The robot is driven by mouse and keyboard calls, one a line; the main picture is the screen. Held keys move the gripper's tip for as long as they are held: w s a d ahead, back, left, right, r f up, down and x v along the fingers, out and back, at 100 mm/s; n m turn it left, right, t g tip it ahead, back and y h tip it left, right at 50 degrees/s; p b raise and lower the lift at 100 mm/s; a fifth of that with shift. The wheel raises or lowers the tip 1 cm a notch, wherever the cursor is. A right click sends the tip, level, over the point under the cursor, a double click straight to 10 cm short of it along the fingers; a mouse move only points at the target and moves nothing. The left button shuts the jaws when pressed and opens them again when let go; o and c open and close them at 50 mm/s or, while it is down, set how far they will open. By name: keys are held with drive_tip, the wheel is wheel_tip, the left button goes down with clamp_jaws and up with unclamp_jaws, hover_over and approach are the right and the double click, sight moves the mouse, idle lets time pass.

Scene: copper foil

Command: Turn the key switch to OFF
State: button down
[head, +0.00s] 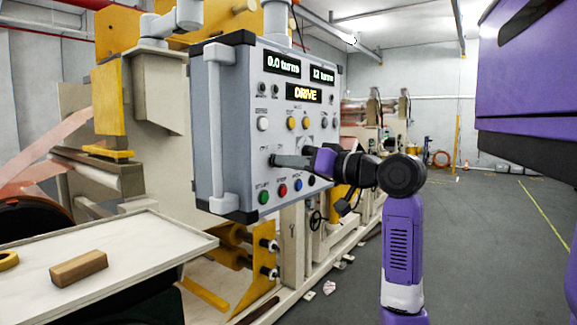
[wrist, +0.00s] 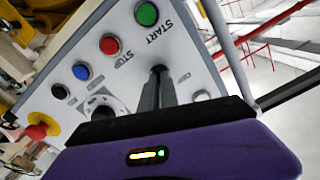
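The grey control panel (head: 235,130) fills the middle of the head view, with lit displays reading 0.0 turns, 12 turns and DRIVE. My gripper (head: 274,160) reaches it from the right, with its fingertips at the left of the panel's lower half. In the wrist view my gripper (wrist: 158,80) has its narrow fingers close together, pointing at the panel. A small dark piece, seemingly the key of the key switch (wrist: 158,68), shows at the fingertips. The fingers appear shut on it. They hide most of the switch, so its position cannot be read.
Below my fingertips are a green START button (wrist: 147,13), a red STOP button (wrist: 110,45) and a blue button (wrist: 81,71). A dark round dial (wrist: 97,108) and a red emergency knob (wrist: 37,131) are close by. A tray (head: 120,250) holds a wooden block (head: 78,268).

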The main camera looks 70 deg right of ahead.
drive_tip(key=shift+n+b, duration=3)
drive_tip(key=shift+n, duration=2.1)
drive_tip(key=c, duration=1.6)
unclamp_jaws()
drive_tip(key=b+v, duration=0.1)
drive_tip(key=v, duration=0.7)
drive_tip(key=shift+w+a, duration=0.1)
